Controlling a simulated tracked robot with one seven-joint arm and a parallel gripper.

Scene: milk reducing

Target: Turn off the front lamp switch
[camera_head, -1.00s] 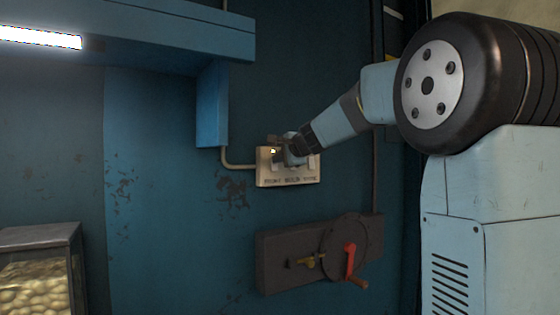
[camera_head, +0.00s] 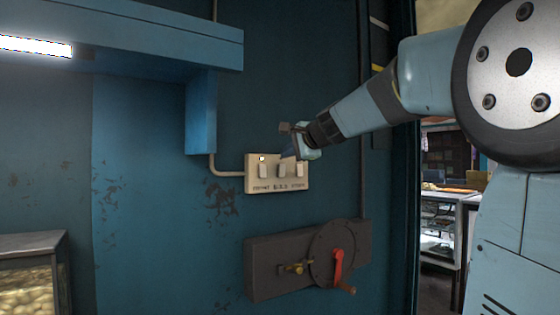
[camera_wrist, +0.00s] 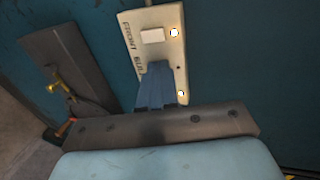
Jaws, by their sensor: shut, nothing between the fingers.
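A cream switch panel (camera_head: 252,184) is fixed to the blue wall in the head view. It has three rocker switches and lettering below them. The left switch (camera_head: 263,171) has a lit indicator above it. In the wrist view the panel (camera_wrist: 150,16) appears turned sideways, and "FRONT" is readable beside the upper switch (camera_wrist: 152,36), whose indicator glows. A second light glows lower on the panel. My gripper (camera_head: 288,153) is shut and empty, at the upper right part of the panel. Its fingers (camera_wrist: 155,88) hide part of the panel in the wrist view; contact cannot be told.
A lit lamp (camera_head: 36,46) is under the blue overhead housing. Below the panel is a dark box (camera_head: 262,270) with a red crank (camera_head: 339,268) and a brass knob (camera_head: 293,268). A glass-fronted case (camera_head: 28,288) stands at lower left. A doorway with shelves is at right.

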